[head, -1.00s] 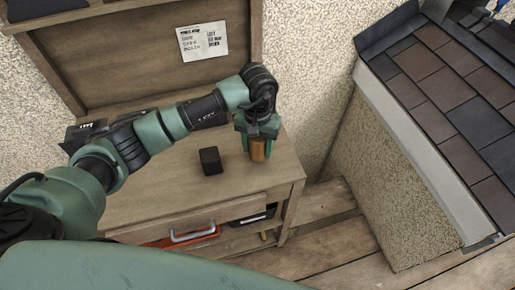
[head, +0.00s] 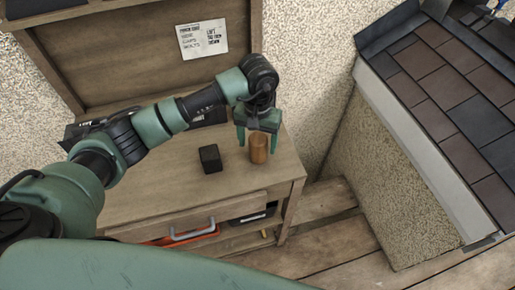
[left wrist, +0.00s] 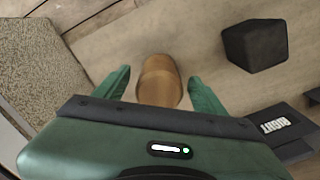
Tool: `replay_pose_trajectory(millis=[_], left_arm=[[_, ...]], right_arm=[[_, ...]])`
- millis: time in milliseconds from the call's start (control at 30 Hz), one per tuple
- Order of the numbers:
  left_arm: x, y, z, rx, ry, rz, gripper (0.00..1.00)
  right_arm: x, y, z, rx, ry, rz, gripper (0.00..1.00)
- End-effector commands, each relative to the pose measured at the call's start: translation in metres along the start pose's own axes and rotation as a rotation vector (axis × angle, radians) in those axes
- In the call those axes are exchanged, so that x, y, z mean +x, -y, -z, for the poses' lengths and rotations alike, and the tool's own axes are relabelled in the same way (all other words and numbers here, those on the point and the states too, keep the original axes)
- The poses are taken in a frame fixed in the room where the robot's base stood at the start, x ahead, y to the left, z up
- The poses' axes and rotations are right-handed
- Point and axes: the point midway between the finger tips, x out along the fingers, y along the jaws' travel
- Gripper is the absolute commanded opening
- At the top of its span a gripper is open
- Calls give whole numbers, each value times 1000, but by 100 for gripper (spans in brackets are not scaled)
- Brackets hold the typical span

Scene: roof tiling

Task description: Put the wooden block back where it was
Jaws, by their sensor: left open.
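The wooden block (head: 258,150) is a brown, roughly cylindrical piece standing upright on the wooden workbench (head: 150,190), near its right end. It also shows in the left wrist view (left wrist: 159,82), between the fingertips. My left gripper (head: 258,138) is open, with its green fingers just above and to either side of the block. In the left wrist view the fingers (left wrist: 162,90) show gaps on both sides of it. My right gripper is not in view.
A black block (head: 210,159) stands on the bench left of the wooden block. A dark piece labelled RIGHT (left wrist: 280,124) lies nearby. A drawer with a grey handle (head: 192,230) is below the benchtop. A tiled roof (head: 450,90) is at the right.

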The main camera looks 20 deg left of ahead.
Motion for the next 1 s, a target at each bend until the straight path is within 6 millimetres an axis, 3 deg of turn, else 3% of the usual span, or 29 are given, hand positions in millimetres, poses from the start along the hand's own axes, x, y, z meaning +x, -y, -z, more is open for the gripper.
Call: replay_pose_trajectory(millis=[200,400,600,1000], left_arm=[[-47,0,2,0,-8,0,71],[-77,0,1,-1,-3,0,71],[-87,0,0,-1,1,0,71],[-87,0,0,-1,0,0,71]], right_arm=[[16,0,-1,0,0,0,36],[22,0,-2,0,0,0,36],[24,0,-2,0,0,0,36],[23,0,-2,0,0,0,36]])
